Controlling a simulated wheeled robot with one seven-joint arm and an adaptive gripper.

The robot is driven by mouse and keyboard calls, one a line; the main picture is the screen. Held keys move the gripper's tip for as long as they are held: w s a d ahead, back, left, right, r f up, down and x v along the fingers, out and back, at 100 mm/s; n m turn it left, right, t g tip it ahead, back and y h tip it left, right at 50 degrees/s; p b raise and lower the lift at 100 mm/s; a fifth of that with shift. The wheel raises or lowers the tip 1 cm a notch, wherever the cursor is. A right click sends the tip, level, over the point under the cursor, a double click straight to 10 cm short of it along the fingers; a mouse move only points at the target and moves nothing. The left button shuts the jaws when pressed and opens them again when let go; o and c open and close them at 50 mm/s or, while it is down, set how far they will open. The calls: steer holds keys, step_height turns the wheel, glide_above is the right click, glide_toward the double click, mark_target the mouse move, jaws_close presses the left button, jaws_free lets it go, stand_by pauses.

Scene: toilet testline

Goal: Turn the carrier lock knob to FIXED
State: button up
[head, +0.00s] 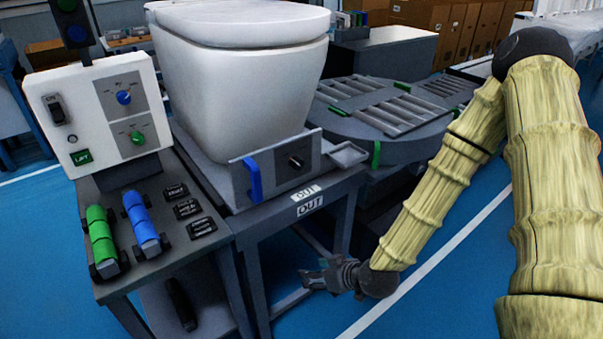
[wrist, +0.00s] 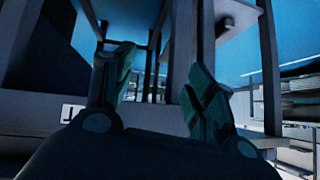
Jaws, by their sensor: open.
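The carrier lock knob (head: 296,161) is a small black knob on the grey front plate of the carrier (head: 276,183), under the white toilet (head: 245,90). Its setting is too small to read. A blue handle (head: 253,179) stands on the same plate, left of the knob. My gripper (head: 306,277) is below and in front of the plate, well apart from the knob, near the table's legs. In the wrist view my gripper (wrist: 152,95) shows its two fingers spread with nothing between them; the knob is not visible there.
A control panel (head: 98,112) with blue and green knobs stands at the left. Green and blue rollers (head: 144,222) lie on the side table. A table labelled OUT (head: 310,205) bears the carrier. A round turntable (head: 385,118) is behind.

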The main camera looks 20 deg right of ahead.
steer(key=w+d+r+n+t+y+b, duration=0.1)
steer(key=w+d+r+n+t+b, duration=0.2)
steer(key=w+r, duration=0.6)
steer(key=t+y+b, duration=0.1)
steer(key=t, duration=0.4)
glide_toward(300, 165)
steer(key=shift+n, duration=0.3)
steer(key=shift+b+x, duration=0.35)
steer(key=shift+x, duration=4.4)
steer(key=c, duration=1)
